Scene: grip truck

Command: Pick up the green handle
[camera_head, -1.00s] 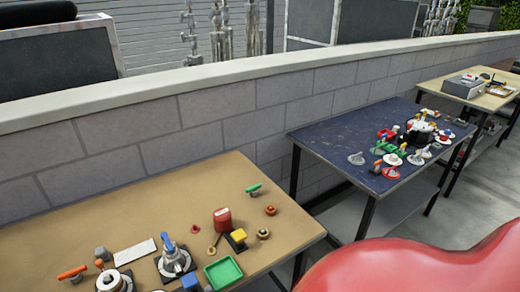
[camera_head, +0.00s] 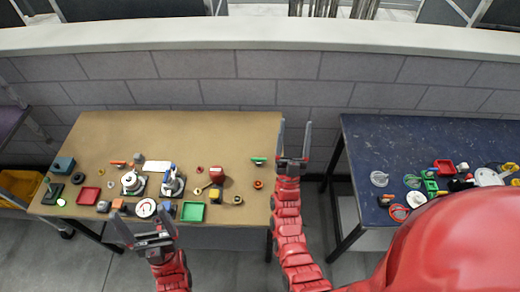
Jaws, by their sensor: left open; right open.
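The green handle (camera_head: 258,160) lies on the tan table (camera_head: 235,127), close to its right end, in the head view. It is small, with a reddish part just below its green bar. My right gripper (camera_head: 294,142) is open and empty, with its fingers pointing away from me. It shows just right of the green handle, apart from it in the picture. My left gripper (camera_head: 143,222) is open at the table's front edge, to the left, with nothing visible between its fingers. Its height over the table is unclear.
A red can-like object (camera_head: 217,174), a green tray (camera_head: 192,212), a red tray (camera_head: 88,196) and a white plate (camera_head: 157,167) lie on the tan table. A blue table (camera_head: 375,150) with several parts stands right, across a gap. A block wall runs behind.

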